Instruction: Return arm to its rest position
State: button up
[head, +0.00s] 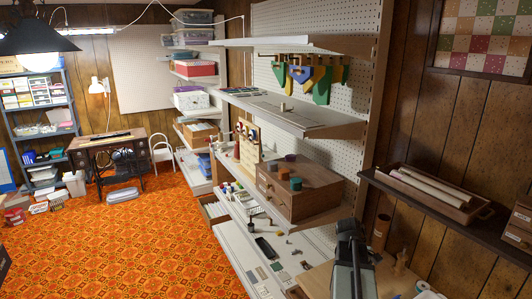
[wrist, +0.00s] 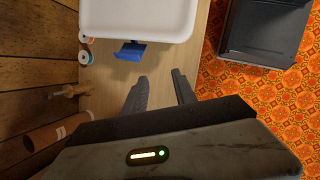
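My gripper (wrist: 160,75) shows in the wrist view with its two dark fingers apart and nothing between them. It is over a light wooden surface (wrist: 107,92). In the head view, part of my dark arm is at the lower right, beside the shelving; the fingers cannot be made out there. A white tub (wrist: 138,18) and a small blue item (wrist: 130,50) lie beyond the fingertips in the wrist view.
A brown cylinder (wrist: 57,133) and small spools (wrist: 84,58) are at the left. A black bin (wrist: 265,30) is at the right, over orange carpet. White shelves (head: 290,116) hold a wooden drawer box (head: 300,192). A sewing table (head: 105,141) stands far back; open carpet (head: 120,250) lies left.

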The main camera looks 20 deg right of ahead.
jog(key=w+a+f+n+t, duration=0.1)
jog(key=w+a, duration=0.4)
jog(key=a, duration=0.4)
jog(key=w+a+n+t, duration=0.1)
jog(key=w+a, duration=0.3)
jog(key=a, duration=0.5)
jog(key=w+a+f+n, duration=0.1)
jog(key=w+a, duration=0.4)
jog(key=a, duration=0.4)
jog(key=a+m+t+y, duration=0.1)
jog(key=a+m+y, duration=0.2)
jog(key=a, duration=1.4)
jog(key=m, duration=0.4)
jog(key=shift+s+f+y, duration=0.15)
jog(key=shift+s+y, duration=0.15)
jog(key=shift+s, duration=0.1)
